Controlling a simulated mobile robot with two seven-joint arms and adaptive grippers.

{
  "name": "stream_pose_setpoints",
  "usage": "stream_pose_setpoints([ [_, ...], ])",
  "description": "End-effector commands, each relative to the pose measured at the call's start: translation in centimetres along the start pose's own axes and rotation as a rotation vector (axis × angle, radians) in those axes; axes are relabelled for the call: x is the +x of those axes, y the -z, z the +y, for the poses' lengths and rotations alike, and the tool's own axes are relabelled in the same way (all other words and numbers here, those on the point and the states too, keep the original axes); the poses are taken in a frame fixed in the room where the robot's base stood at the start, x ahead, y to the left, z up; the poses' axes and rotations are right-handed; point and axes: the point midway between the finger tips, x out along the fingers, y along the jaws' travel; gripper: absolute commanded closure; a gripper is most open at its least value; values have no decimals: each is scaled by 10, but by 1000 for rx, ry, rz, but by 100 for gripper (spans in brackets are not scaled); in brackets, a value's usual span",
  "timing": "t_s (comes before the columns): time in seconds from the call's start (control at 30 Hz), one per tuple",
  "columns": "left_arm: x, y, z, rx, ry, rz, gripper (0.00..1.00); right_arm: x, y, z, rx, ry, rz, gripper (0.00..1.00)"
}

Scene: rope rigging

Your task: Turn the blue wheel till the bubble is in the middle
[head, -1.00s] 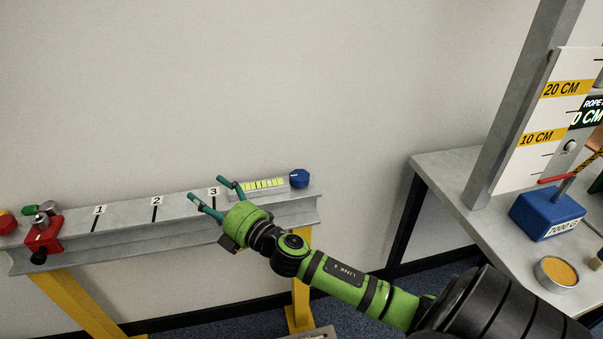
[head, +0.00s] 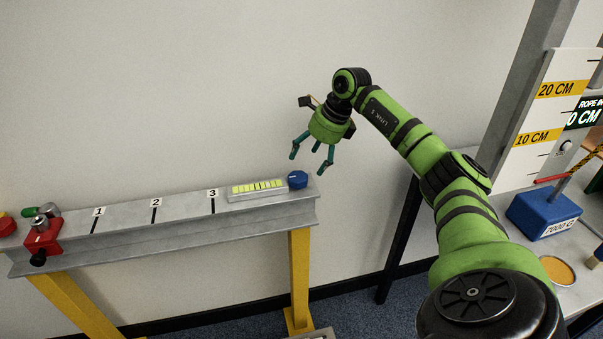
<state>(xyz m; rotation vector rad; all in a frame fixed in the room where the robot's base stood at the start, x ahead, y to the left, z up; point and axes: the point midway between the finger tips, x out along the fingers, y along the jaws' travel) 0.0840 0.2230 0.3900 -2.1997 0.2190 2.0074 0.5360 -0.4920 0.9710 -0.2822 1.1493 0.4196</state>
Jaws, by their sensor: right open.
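The blue wheel (head: 298,180) sits at the right end of the grey beam (head: 160,235). Beside it on the left is a yellow-green level vial (head: 257,187) with dark marks; the bubble is too small to make out. My right gripper (head: 310,164) is open and empty, its fingers pointing down. It appears just above the wheel in the picture, with a gap between the fingertips and the wheel. My left gripper is out of view.
A red clamp (head: 42,237) sits on the beam's left end. Marks 1, 2 and 3 run along its top. Yellow legs (head: 300,280) hold it up. At right, a grey table (head: 470,195) bears a blue 7000 G weight (head: 540,212) and a scale board (head: 545,120).

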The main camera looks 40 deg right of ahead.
Motion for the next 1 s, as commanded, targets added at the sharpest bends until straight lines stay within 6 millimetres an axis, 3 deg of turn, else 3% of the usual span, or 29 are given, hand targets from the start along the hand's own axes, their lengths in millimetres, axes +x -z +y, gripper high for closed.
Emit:
stream_pose_setpoints([
  [0.43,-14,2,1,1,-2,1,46,60,1,1,1,-5,5,24],
  [0.8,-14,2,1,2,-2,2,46,68,1,1,0,-2,4,24],
  [0.83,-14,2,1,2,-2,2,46,68,1,1,0,-2,4,32],
  [0.93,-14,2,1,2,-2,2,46,68,1,1,0,-2,4,72],
  [1.0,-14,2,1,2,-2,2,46,68,1,1,0,-2,4,78],
])
